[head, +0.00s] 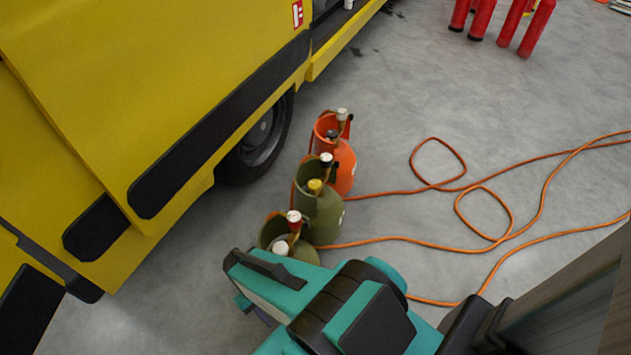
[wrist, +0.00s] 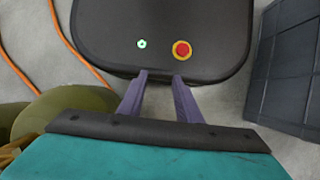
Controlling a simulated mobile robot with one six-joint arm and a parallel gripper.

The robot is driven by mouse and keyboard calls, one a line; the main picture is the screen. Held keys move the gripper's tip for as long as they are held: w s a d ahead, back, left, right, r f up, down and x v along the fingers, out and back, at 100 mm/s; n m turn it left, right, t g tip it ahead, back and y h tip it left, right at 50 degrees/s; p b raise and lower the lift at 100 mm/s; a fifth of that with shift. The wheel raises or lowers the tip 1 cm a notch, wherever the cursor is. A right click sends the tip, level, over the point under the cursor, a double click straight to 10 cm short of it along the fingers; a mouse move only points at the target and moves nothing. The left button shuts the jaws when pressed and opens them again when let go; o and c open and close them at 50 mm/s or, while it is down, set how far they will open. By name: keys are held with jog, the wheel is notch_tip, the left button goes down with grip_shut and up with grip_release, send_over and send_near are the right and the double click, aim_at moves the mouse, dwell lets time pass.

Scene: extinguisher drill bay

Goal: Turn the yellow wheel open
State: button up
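The yellow wheel (head: 315,186) sits on top of the middle, green cylinder (head: 321,217), inside its open collar. The wheel is small in the head view and I cannot tell how far it is turned. My gripper (wrist: 159,78) is open, with its two purple-grey fingers apart and nothing between them. In the head view my teal wrist stands in front of the cylinders, to the lower right of the nearest one, and mostly hides the fingers. The yellow wheel does not show in the wrist view.
An orange cylinder (head: 343,165) stands behind, and an olive one (head: 302,251) with red and white tops in front. The yellow vehicle (head: 90,90) is close on the left. Orange hoses (head: 400,239) cross the floor to the right. Red extinguishers (head: 537,28) stand far off.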

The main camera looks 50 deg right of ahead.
jog(key=o, duration=0.5)
jog(key=shift+o, duration=1.2)
jog(key=shift+w+r, duration=0.15)
jog(key=shift+w, duration=0.1)
jog(key=w+d+r+m+t+p, duration=0.1)
jog(key=w+d+r+m, duration=0.15)
jog(key=w+r, duration=0.4)
jog(key=w+d+r+m+t+y+p, duration=0.15)
jog(key=w+d+r, duration=0.25)
jog(key=w, duration=0.5)
jog(key=w+d+r+m+t+h, duration=0.1)
jog(key=w+d+r+t, duration=0.15)
jog(key=w+r, duration=0.35)
jog(key=s+d+r+m+t+y, duration=0.1)
jog(key=d+m, duration=0.5)
jog(key=d, duration=0.7)
jog(key=s+d+r+m+y, duration=0.1)
jog(key=d+r+m, duration=0.2)
jog(key=d, duration=1.1)
jog(key=s+d+r+m+t+y, duration=0.1)
jog(key=d+r+m, duration=0.1)
jog(key=d+m, duration=0.7)
jog(key=d, duration=0.5)
jog(key=shift+s+m+t+p, duration=0.15)
jog(key=shift+m+t+p, duration=0.15)
jog(key=shift+m, duration=0.1)
jog(key=shift+a+f+y, duration=0.1)
jog(key=shift+f+y, duration=0.05)
jog(key=shift+y, duration=0.1)
